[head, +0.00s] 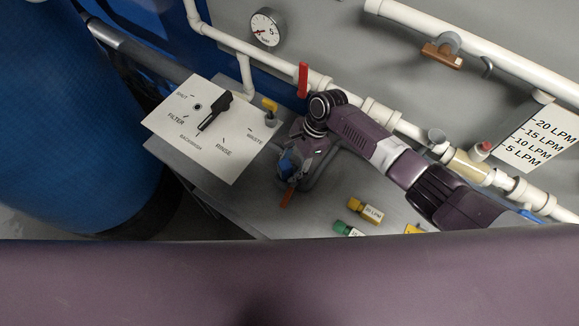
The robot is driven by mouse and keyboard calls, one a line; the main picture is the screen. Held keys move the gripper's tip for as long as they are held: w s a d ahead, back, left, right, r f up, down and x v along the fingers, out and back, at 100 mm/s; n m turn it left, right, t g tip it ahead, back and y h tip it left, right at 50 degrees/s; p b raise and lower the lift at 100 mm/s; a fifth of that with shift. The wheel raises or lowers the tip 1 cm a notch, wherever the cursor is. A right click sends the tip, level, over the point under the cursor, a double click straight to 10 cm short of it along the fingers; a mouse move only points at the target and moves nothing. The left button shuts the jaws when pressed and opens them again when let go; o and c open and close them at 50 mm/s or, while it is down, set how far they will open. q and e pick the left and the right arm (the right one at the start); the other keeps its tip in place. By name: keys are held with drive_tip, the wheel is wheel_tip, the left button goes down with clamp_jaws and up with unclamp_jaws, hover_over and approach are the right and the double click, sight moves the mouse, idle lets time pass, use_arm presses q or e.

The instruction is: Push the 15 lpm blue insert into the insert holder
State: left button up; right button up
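My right gripper (302,163) reaches down to the grey bench top, left of the loose inserts. A small blue piece (287,166) shows at its fingers, and it looks like the blue insert; its label is not readable. The gripper hides much of what is around it, so I cannot tell whether the fingers grip the blue piece or only touch it. I cannot make out the insert holder clearly. My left gripper is not in view.
A yellow insert (371,214), a green insert (347,230) and another yellow piece (413,229) lie on the bench. A white valve panel (215,120) with a black handle is left. White pipes (480,45) and an LPM scale (540,137) are right.

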drive_tip(key=shift+d, duration=0.1)
idle(0.3)
drive_tip(key=shift+r, duration=0.3)
clamp_jaws()
idle(0.3)
drive_tip(key=shift+r, duration=0.1)
unclamp_jaws()
drive_tip(key=v, duration=1.2)
